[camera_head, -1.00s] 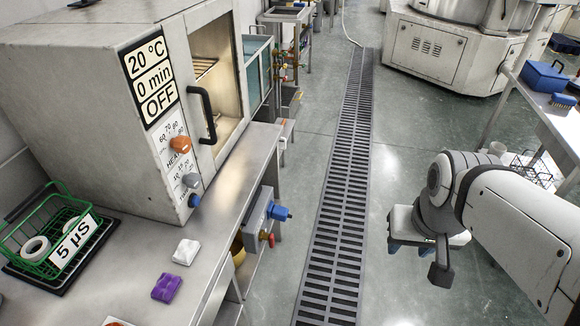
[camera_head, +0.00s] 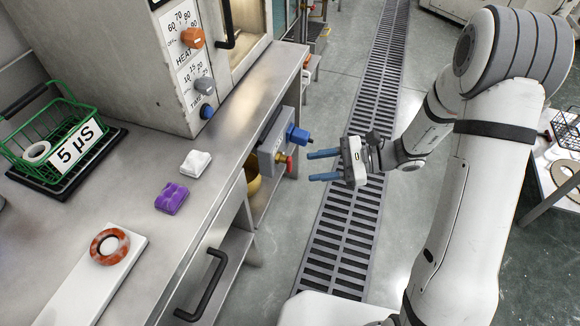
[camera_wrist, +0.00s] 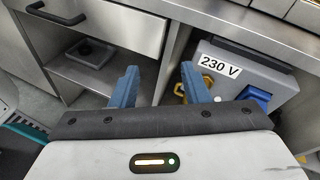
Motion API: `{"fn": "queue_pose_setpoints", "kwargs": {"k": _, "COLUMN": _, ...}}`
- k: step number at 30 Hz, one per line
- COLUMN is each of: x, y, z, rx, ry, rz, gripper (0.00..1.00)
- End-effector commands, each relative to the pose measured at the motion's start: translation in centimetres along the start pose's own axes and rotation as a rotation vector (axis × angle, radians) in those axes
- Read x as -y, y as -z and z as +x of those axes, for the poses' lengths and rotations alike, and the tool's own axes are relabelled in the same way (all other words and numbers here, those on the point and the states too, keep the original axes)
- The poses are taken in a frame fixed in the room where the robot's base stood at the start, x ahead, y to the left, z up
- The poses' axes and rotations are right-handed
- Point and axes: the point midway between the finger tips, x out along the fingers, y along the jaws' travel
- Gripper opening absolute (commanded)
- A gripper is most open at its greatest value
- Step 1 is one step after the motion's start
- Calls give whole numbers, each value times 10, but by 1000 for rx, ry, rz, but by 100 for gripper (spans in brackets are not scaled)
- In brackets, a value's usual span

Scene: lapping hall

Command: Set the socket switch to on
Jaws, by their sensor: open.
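The grey socket box (camera_head: 270,142) is fixed at the bench's front side. It carries a blue socket (camera_head: 298,136) and a small red switch knob (camera_head: 287,162) with yellow at its base. The wrist view shows the box (camera_wrist: 238,58) with a "230 V" label and the blue socket cover (camera_wrist: 257,98). Yellow parts there are partly hidden behind my right finger; the knob's setting cannot be read. My gripper (camera_head: 312,166) is open and empty, blue fingers pointing left at the knob, with a gap between. In the wrist view the fingertips (camera_wrist: 160,70) stand left of the box.
The steel bench (camera_head: 128,180) holds an oven (camera_head: 140,60), a green basket (camera_head: 45,150), white and purple blocks and a ring on a white slab. A black drawer handle (camera_head: 205,288) juts out below. A floor grate (camera_head: 345,225) runs through open floor.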

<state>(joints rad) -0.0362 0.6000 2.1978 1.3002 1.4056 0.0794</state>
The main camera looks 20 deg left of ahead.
Motion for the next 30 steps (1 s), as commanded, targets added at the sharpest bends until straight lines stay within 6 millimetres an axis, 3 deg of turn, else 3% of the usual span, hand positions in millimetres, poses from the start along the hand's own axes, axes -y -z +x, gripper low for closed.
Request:
{"fn": "queue_pose_setpoints", "kwargs": {"k": 1, "x": 5, "y": 30, "z": 10, "rx": 45, "ry": 55, "rz": 65, "gripper": 42}}
{"fn": "queue_pose_setpoints", "kwargs": {"k": 3, "x": 15, "y": 56, "z": 18, "rx": 96, "ry": 133, "rz": 135, "gripper": 42}}
{"fn": "queue_pose_setpoints", "kwargs": {"k": 6, "x": 26, "y": 87, "z": 25, "rx": 148, "ry": 228, "rz": 213, "gripper": 42}}
{"fn": "queue_pose_setpoints", "kwargs": {"k": 10, "x": 33, "y": 113, "z": 28, "rx": 187, "ry": 309, "rz": 274, "gripper": 42}}
{"fn": "queue_pose_setpoints", "kwargs": {"k": 16, "x": 40, "y": 123, "z": 38, "rx": 204, "ry": 345, "rz": 298, "gripper": 42}}
{"fn": "queue_pose_setpoints", "kwargs": {"k": 24, "x": 55, "y": 116, "z": 78, "rx": 203, "ry": 342, "rz": 297, "gripper": 42}}
{"fn": "queue_pose_setpoints", "kwargs": {"k": 30, "x": 63, "y": 113, "z": 98, "rx": 202, "ry": 344, "rz": 297, "gripper": 42}}
